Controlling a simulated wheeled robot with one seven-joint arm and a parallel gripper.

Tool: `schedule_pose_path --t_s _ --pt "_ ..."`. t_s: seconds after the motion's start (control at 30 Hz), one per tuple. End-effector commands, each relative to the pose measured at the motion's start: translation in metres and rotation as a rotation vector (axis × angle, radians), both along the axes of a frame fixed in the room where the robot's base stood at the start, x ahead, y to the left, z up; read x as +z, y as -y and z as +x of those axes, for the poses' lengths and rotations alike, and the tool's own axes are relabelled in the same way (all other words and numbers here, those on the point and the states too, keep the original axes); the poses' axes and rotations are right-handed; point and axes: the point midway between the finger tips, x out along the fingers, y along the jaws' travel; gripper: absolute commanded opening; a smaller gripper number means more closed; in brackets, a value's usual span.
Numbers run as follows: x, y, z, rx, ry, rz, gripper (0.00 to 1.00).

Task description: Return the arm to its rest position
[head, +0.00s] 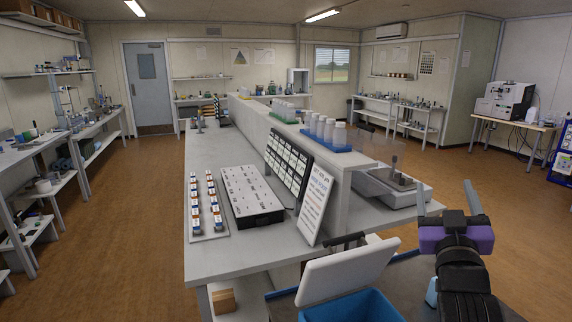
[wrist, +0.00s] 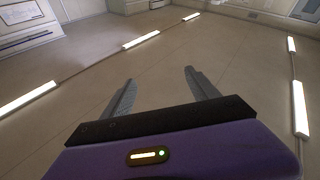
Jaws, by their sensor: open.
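My gripper (head: 446,198) is at the right in the head view, raised beside the right end of the long bench, with its two grey fingers pointing up. The fingers are apart and nothing is between them. In the wrist view my gripper (wrist: 156,92) also shows open and empty, with the ceiling and its strip lights behind it. My black forearm stands upright below the purple gripper body.
The long bench (head: 216,255) holds rows of small vials (head: 194,200), a flat grey box (head: 250,196), a sign (head: 314,203) and a scale-like device (head: 392,187). A blue bin (head: 352,306) with a white lid is close in front. Brown floor is clear at left and right.

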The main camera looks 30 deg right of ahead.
Motion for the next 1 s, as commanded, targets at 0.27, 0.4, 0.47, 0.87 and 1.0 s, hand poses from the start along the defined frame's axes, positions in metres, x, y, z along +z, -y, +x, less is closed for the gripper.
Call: schedule_pose_path --t_s 0.27,0.4,0.47,0.87,1.0 --pt "-0.048 -0.117 0.021 0.367 -0.067 -0.153 0.69" --pt "-0.084 -0.171 0.011 0.534 -0.092 -0.150 0.69" --pt "-0.099 -0.193 0.002 0.600 -0.100 -0.136 0.69" --pt "-0.194 -0.305 -0.098 0.892 -0.186 0.142 0.69" --pt "-0.224 -0.331 -0.142 0.923 -0.249 0.288 0.69"
